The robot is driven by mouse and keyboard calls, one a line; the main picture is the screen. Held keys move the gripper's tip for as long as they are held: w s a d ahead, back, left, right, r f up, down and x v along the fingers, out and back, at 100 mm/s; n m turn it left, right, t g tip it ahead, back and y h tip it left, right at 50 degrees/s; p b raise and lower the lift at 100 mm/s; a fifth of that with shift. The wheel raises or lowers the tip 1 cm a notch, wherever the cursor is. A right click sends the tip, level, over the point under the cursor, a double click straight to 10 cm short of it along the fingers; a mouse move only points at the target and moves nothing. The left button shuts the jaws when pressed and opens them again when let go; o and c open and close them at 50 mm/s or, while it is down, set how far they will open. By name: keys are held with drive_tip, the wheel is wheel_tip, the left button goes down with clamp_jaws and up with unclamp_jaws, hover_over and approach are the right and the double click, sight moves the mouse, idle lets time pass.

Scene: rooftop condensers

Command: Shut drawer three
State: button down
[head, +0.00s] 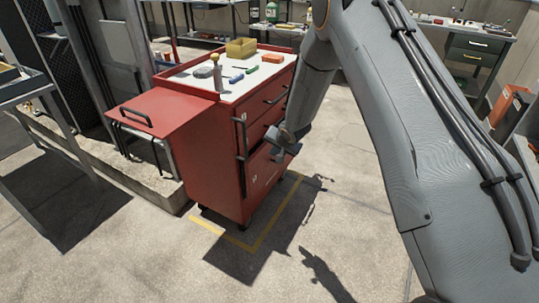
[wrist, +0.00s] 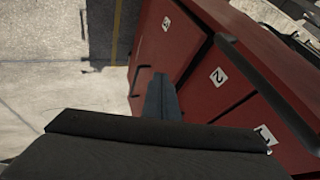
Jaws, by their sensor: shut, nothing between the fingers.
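The red tool cart (head: 222,150) stands left of centre in the head view, its drawer fronts facing right. Drawer three (head: 266,180) seems to be the lowest front, with a small pale tag. In the wrist view its front (wrist: 160,55) shows at the upper middle, its tag hard to read. My gripper (head: 286,142) is shut and empty, close by the cart's lower drawer fronts. Its fingers also show in the wrist view (wrist: 160,95), over the red front. I cannot tell whether they touch it or how far the drawer stands out.
The drawer tagged 2 (wrist: 218,76) is beside it in the wrist view. A yellow block (head: 240,48) and several tools lie on the cart top. A red side shelf (head: 160,115) juts left. Workbenches stand behind. The concrete floor right of the cart is clear.

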drive_tip(key=v, duration=0.3)
drive_tip(key=c, duration=2.2)
unclamp_jaws()
drive_tip(key=shift+s+d+r, duration=0.1)
drive_tip(key=shift+r, duration=0.05)
drive_tip(key=o, duration=0.3)
drive_tip(key=shift+f+b, duration=0.25)
drive_tip(key=shift+b, duration=0.1)
drive_tip(key=shift+o, duration=0.3)
drive_tip(key=w+d+f+m+t+y+b, duration=0.1)
drive_tip(key=w+f+m+t+b, duration=0.2)
drive_tip(key=w+f+b, duration=0.6)
wheel_tip(320, 180, down, 2)
drive_tip(key=b, duration=0.6)
drive_tip(key=shift+m+y, duration=0.3)
drive_tip(key=shift+y, duration=0.1)
drive_tip(key=w+d+f+m+t+b, duration=0.55)
drive_tip(key=w+d+f+b, duration=0.35)
drive_tip(key=b, duration=0.8)
drive_tip(key=shift+t, duration=0.25)
drive_tip(key=shift+w+a+f+b, duration=0.3)
drive_tip(key=shift+w+a+b, duration=0.3)
drive_tip(key=shift+w, duration=0.5)
drive_tip(key=shift+w+a+f+b, duration=0.25)
drive_tip(key=shift+w+a+b, duration=0.15)
drive_tip(key=shift+w+a, duration=0.55)
drive_tip(key=shift+w+a+f+b, duration=0.3)
drive_tip(key=shift+w+a+b, duration=0.2)
drive_tip(key=shift+w, duration=0.75)
clamp_jaws()
